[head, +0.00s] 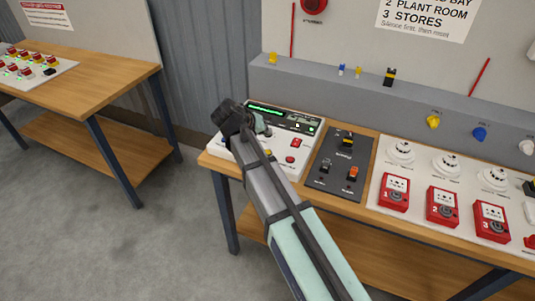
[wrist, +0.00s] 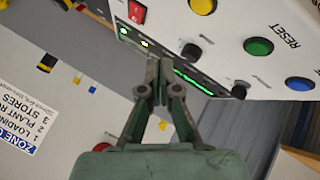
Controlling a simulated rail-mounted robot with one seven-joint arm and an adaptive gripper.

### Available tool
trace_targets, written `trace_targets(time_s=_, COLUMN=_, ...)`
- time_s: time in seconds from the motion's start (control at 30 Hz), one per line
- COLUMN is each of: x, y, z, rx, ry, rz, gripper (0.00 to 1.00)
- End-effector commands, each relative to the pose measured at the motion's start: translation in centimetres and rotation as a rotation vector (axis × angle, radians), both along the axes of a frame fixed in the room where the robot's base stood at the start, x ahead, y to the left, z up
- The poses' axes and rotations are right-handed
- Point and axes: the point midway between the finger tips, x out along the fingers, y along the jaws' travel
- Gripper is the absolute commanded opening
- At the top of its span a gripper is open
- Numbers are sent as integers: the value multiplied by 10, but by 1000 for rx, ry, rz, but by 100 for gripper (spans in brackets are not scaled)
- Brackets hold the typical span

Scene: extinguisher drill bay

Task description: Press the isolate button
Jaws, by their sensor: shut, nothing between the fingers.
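The white control panel (head: 242,160) with a lit green display (head: 266,109) stands at the left end of the right bench. The wrist view shows its face (wrist: 235,20) tilted, with a yellow button (wrist: 203,5), a green button (wrist: 258,47) and a blue button (wrist: 300,83). The word RESET is by the green and blue ones. I can read no isolate label, so I cannot tell which button it is. My gripper (wrist: 160,75) is shut and empty, appearing in front of the panel's display edge. In the head view my arm hides part of the panel.
A red rocker switch (wrist: 137,12) and black knobs (wrist: 191,52) are also on the panel. A dark switch plate (head: 325,177) and red call points (head: 393,193) lie to its right. A grey ledge (head: 350,97) runs behind. Another bench (head: 110,65) stands at left.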

Motion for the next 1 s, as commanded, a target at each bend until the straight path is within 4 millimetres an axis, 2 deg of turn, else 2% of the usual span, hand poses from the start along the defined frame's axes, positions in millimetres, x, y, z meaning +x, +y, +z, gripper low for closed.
trace_targets(time_s=0.1, x=0, y=0, z=-20, rx=0, ry=1, rz=0, gripper=0)
trace_targets(time_s=0.4, x=0, y=0, z=-54, rx=0, ry=0, rz=0, gripper=0)
trace_targets(time_s=0.6, x=0, y=0, z=-61, rx=0, ry=0, rz=0, gripper=0)
trace_targets(time_s=1.0, x=0, y=0, z=-61, rx=0, ry=0, rz=0, gripper=0)
